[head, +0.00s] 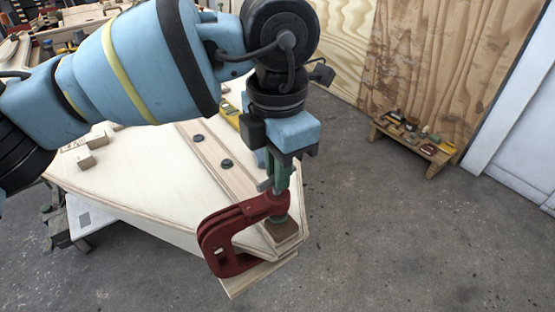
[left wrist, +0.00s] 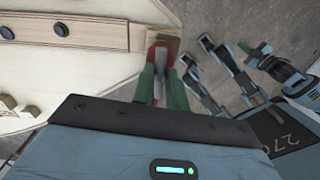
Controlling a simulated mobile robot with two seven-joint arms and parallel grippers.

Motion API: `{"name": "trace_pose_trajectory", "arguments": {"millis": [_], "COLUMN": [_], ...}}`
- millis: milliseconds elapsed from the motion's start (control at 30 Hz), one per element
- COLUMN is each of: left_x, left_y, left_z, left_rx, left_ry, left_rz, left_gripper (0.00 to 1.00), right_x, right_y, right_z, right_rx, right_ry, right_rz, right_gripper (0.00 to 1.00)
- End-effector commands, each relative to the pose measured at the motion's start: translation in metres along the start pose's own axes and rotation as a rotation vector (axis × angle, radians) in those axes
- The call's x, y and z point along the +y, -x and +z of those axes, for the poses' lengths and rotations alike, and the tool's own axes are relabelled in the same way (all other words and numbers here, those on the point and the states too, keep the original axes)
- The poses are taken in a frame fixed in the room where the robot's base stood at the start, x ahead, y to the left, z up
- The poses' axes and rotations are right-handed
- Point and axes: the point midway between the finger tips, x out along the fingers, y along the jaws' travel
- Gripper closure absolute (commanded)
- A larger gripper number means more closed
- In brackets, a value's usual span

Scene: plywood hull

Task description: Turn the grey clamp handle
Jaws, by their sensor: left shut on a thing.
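A red C-shaped clamp (head: 222,238) grips the pointed corner of the plywood hull panel (head: 160,180), with a small wooden block (head: 284,229) under its screw end. My left gripper (head: 277,186) points down at the top of the clamp. Its green fingers are shut on the grey clamp handle (left wrist: 160,76), which shows as a grey strip between them in the left wrist view. The red top of the clamp (left wrist: 161,47) shows just beyond the fingertips there. The fingers hide most of the handle in the head view.
A wooden strip with dark round knobs (head: 226,163) runs along the panel toward the clamp. Small wood blocks (head: 87,160) lie at the panel's left. A low bench with tools (head: 420,140) stands by the plywood wall. The concrete floor right of the corner is clear.

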Motion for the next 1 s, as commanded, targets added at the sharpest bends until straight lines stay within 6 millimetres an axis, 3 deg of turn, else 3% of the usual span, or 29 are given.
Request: {"name": "trace_pose_trajectory", "arguments": {"millis": [233,633,667,833,1000], "left_x": [0.0000,0.0000,0.0000,-0.0002,-0.0004], "left_y": [0.0025,0.0025,0.0025,0.0018,0.0011], "left_z": [0.0005,0.0008,0.0008,0.0006,0.0005], "left_rx": [-0.004,-0.005,-0.005,-0.004,-0.002], "left_ry": [-0.187,-0.221,-0.221,-0.220,-0.220], "left_rz": [0.007,0.008,0.008,0.006,0.005], "left_gripper": [1.00,1.00,0.83,0.61,0.61], "right_x": [-0.0021,-0.0042,-0.0042,-0.0042,-0.0036], "right_y": [0.0068,0.0086,0.0086,0.0088,0.0089], "right_z": [0.0001,0.0026,0.0026,0.0021,0.0021], "right_rx": [-0.004,-0.009,-0.010,-0.009,-0.009], "right_ry": [-0.006,-0.014,-0.014,-0.014,-0.011], "right_rz": [-0.001,-0.002,-0.002,-0.002,-0.002], "right_gripper": [1.00,1.00,1.00,1.00,1.00]}}
